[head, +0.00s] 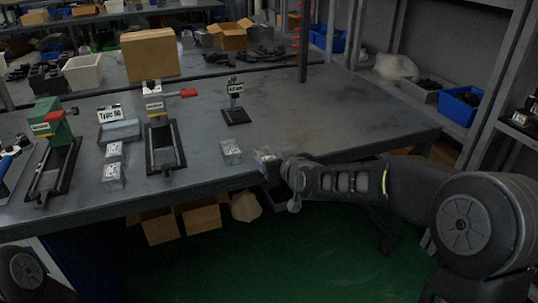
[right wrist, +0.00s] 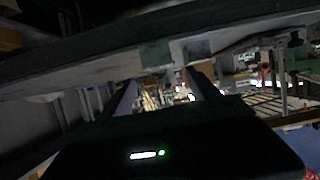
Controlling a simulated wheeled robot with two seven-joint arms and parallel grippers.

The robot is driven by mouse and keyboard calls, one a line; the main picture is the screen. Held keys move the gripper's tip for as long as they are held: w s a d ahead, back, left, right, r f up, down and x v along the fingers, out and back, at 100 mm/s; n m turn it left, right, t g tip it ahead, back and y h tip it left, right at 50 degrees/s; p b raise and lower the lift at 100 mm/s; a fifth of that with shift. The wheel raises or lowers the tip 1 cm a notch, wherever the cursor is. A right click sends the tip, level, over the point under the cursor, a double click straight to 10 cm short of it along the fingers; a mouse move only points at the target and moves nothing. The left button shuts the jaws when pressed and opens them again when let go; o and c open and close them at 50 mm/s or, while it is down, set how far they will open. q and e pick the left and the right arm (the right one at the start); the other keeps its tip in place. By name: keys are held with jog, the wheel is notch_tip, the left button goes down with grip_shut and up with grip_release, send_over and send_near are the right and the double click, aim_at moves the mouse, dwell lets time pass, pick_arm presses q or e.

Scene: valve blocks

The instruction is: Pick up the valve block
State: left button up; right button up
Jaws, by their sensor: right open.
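Several small clear-and-grey valve blocks sit on the dark grey table (head: 330,120). One valve block (head: 231,151) stands near the front edge, left of my right gripper. Another valve block (head: 265,153) is at the edge, right beside the gripper and partly hidden by it. Two more, an upper valve block (head: 114,151) and a lower valve block (head: 113,176), stand further left. My right gripper (head: 270,168) is at the table's front edge. In the right wrist view its two dark fingers (right wrist: 165,95) are apart, with no block seen between them. My left gripper is not in view.
A black stand with a small sign (head: 236,115) is behind the blocks. Clamp fixtures with a grey body (head: 154,105) and a green body (head: 50,125) stand at left. A cardboard box (head: 150,55) is behind. Blue bins (head: 460,105) are at right. The table's right half is clear.

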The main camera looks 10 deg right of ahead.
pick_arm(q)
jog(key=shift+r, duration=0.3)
pick_arm(e)
jog(key=shift+v, duration=1.15)
